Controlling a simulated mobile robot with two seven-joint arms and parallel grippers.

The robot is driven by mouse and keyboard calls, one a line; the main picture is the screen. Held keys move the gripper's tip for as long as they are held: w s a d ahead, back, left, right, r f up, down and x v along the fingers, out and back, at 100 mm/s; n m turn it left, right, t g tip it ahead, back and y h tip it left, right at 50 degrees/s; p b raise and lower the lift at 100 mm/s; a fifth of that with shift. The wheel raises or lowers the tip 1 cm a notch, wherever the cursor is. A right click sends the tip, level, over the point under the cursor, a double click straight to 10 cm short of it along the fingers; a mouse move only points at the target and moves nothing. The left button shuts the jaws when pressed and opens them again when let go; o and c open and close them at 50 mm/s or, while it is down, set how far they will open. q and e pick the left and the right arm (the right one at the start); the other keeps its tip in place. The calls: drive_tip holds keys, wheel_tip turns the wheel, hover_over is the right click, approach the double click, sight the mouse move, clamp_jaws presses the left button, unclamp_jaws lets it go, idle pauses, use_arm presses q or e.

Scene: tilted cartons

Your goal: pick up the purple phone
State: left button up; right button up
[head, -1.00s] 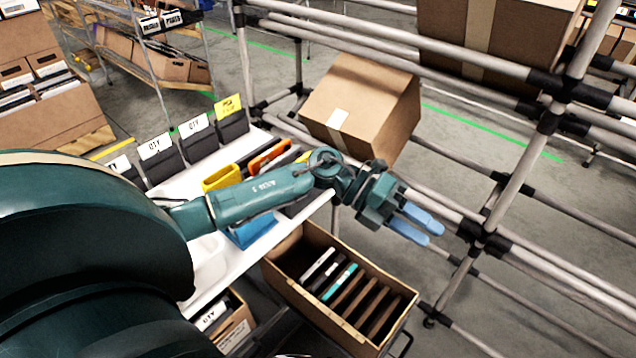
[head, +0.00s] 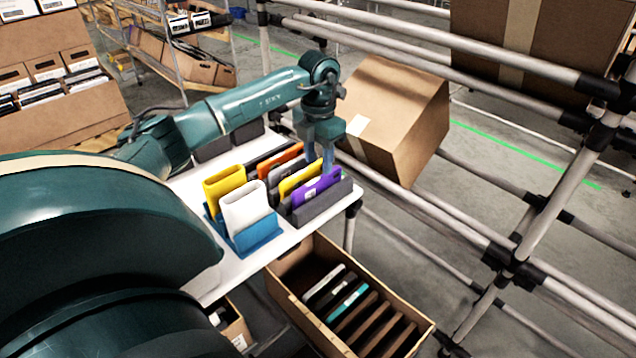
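The purple phone (head: 316,190) stands tilted in a dark grey holder (head: 322,209) at the right end of the white shelf. My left gripper (head: 320,165) points down at the phone's upper edge, its two blue fingers apart. One finger overlaps the top of the phone in the picture; I cannot tell whether it touches. The phone's lower part is hidden in the holder. My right gripper is not in view.
Beside it stand a yellow phone (head: 298,178), an orange one (head: 283,158), and a white one (head: 246,208) in a blue holder (head: 259,236). An open carton (head: 290,307) with several slim items sits below. A tilted carton (head: 412,120) and pipe racking stand behind.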

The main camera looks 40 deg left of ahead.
sight(318, 178)
use_arm(q)
wheel_tip(318, 178, down, 6)
drive_tip(key=shift+a+r, duration=0.1)
clamp_jaws()
idle(0.6)
